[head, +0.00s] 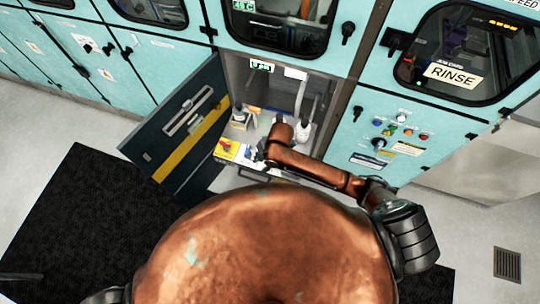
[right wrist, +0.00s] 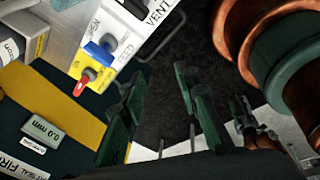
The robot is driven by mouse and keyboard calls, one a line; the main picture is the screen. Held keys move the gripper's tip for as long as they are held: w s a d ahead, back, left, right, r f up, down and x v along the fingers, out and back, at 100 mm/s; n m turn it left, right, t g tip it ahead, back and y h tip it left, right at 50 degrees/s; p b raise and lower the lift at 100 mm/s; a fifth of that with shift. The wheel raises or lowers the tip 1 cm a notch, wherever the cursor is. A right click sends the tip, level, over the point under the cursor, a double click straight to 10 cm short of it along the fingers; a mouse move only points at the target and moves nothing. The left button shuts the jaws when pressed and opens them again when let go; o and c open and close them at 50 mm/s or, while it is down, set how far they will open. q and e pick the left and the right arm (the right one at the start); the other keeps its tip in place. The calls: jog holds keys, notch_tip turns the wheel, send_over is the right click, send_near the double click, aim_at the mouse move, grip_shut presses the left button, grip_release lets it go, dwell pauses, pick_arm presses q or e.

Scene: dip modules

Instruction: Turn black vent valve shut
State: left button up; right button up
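A blue valve (right wrist: 100,52) and a red-tipped valve (right wrist: 84,82) sit lower on the panel. My right gripper (right wrist: 160,75) is open, its green fingers apart with nothing between them, beside and apart from the panel. In the head view my right arm reaches the open bay, and its gripper (head: 262,153) is small there. My left gripper is not in view.
A dark door with a yellow stripe (head: 188,122) stands open left of the bay (head: 290,75). A yellow-and-white label (head: 228,149) shows at the bay's front. A small display (right wrist: 45,130) is close in the right wrist view. Black mat (head: 75,215) covers the floor.

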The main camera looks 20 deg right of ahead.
jog(key=w+d+n+h, duration=0.1)
jog(key=w+d+n, duration=0.1)
jog(key=n, duration=0.1)
jog(key=w+d+n+g+h, duration=0.1)
jog(key=w+d+n, duration=0.1)
jog(key=w+n, duration=0.1)
jog(key=shift+w+d+f+h, duration=0.1)
jog(key=shift+w+d+h, duration=0.1)
jog(key=shift+d+h, duration=0.2)
jog(key=shift+w+d+n, duration=0.2)
jog(key=shift+d+n, duration=0.1)
jog(key=shift+d+f, duration=0.1)
jog(key=shift+f, duration=0.15)
jog(key=shift+w+f, duration=0.1)
jog(key=shift+f, duration=3.45)
jog(key=shift+c, duration=0.4)
grip_shut()
